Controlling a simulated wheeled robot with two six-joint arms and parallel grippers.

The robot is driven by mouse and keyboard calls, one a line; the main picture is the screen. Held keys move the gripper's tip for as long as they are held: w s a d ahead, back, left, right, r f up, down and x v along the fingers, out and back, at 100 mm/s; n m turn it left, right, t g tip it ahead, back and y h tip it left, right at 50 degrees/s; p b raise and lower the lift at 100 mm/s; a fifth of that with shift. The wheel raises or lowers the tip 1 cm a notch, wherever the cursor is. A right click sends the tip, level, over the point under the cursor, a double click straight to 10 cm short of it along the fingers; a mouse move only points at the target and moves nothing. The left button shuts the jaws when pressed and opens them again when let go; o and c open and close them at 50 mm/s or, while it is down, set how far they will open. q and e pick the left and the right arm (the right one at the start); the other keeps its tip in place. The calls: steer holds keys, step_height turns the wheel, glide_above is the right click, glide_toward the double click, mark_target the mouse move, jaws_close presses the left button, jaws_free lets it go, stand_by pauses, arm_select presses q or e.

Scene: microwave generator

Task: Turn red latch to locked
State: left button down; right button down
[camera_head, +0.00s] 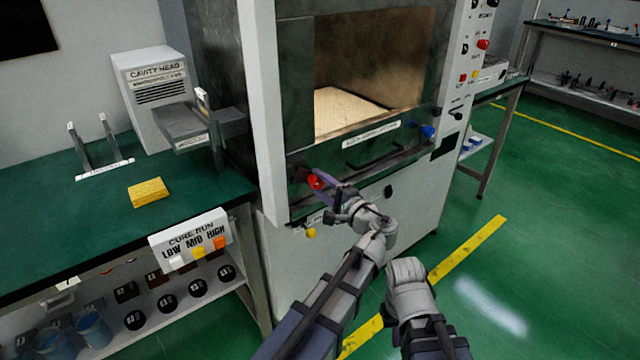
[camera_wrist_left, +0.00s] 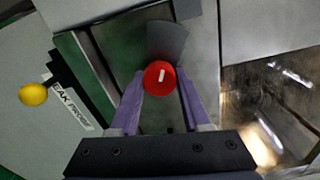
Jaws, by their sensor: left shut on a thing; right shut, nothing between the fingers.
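The red latch (camera_head: 314,181) is on the lower left front of the large grey machine, below its window. In the left wrist view the red latch (camera_wrist_left: 159,78) is a round knob with a short white mark, with a grey curved plate above it. My left gripper (camera_head: 318,184) is at the latch, its purple fingers on both sides of it. The left gripper (camera_wrist_left: 158,90) is shut on the latch. My right gripper (camera_head: 408,274) is low in the head view, away from the machine. Its fingers are hidden and it holds nothing.
A blue knob (camera_head: 428,132) is at the right of the machine front. A yellow button (camera_head: 311,232) is below the latch. On the left, a green bench (camera_head: 60,240) bears a yellow block (camera_head: 148,192). Green floor is open to the right.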

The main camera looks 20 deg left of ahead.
stand_by(0.4)
arm_select(q)
steer(key=shift+c, duration=1.8)
jaws_free()
steer(key=shift+a, duration=0.1)
steer(key=shift+s, duration=0.1)
